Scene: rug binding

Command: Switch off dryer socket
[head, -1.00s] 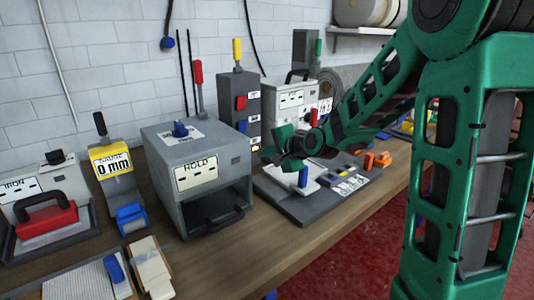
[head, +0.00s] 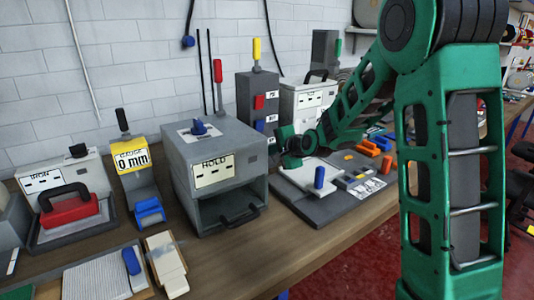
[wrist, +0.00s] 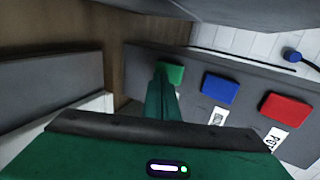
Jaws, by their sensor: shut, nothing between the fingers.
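A dark grey socket tower (head: 257,86) stands behind the work table's grey box. In the head view it carries a red switch (head: 259,102) and a blue switch (head: 260,126) with small labels. In the wrist view the same panel shows a green switch (wrist: 173,74), a blue switch (wrist: 220,89) and a red switch (wrist: 286,110). The label by the red one seems to read "POT"; I cannot read which is the dryer's. My gripper (wrist: 163,75) is shut and empty, its tip at the green switch; I cannot tell if it touches. It also shows in the head view (head: 284,150).
The grey "HOLD" box (head: 216,175) stands close left of my gripper. A white machine (head: 308,100) is behind my arm. A dark board (head: 335,201) with a blue peg (head: 319,177) lies below it. The gauge (head: 134,165) and iron (head: 70,207) stand left.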

